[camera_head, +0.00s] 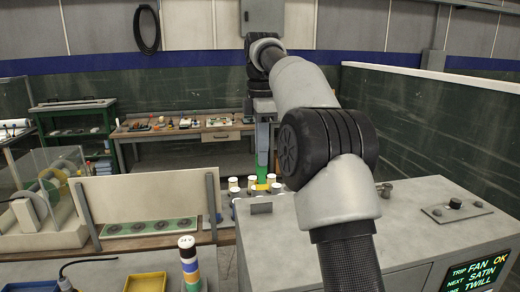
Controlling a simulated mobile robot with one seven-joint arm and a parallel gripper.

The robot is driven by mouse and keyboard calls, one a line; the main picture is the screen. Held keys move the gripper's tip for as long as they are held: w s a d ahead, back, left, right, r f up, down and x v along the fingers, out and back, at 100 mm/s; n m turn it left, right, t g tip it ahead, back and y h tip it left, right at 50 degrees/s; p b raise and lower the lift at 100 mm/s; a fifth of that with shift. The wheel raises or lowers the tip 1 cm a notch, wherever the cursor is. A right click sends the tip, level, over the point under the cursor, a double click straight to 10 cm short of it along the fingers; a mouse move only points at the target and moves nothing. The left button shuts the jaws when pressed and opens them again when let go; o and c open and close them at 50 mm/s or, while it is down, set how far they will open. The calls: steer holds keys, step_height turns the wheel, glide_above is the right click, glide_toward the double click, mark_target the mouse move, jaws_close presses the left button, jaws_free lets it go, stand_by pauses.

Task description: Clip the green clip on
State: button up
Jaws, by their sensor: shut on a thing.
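My gripper (263,160) hangs at the end of my arm, pointing down over the back left of the grey machine cabinet. It is shut on the green clip (265,183), a small bright green piece low between its fingers. Yellow shows just beside and below the clip. The clip is among several white-topped cylinders (234,184). The view is too small to tell whether the clip touches anything below it, and my arm hides what lies to its right.
The grey cabinet (290,235) carries a screen (478,272) at the right. A striped post (188,262) marked 24 V and an upright pale panel (145,198) stand left. A workbench (185,132) is behind.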

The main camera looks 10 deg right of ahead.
mark_target(262, 176)
steer(key=shift+s, duration=0.1)
steer(key=shift+f+b, duration=1.5)
steer(key=shift+f, duration=0.8)
steer(key=shift+f, duration=0.25)
steer(key=shift+f+b, duration=0.75)
steer(key=shift+f, duration=0.2)
steer(key=o, duration=0.7)
steer(key=shift+o, duration=0.2)
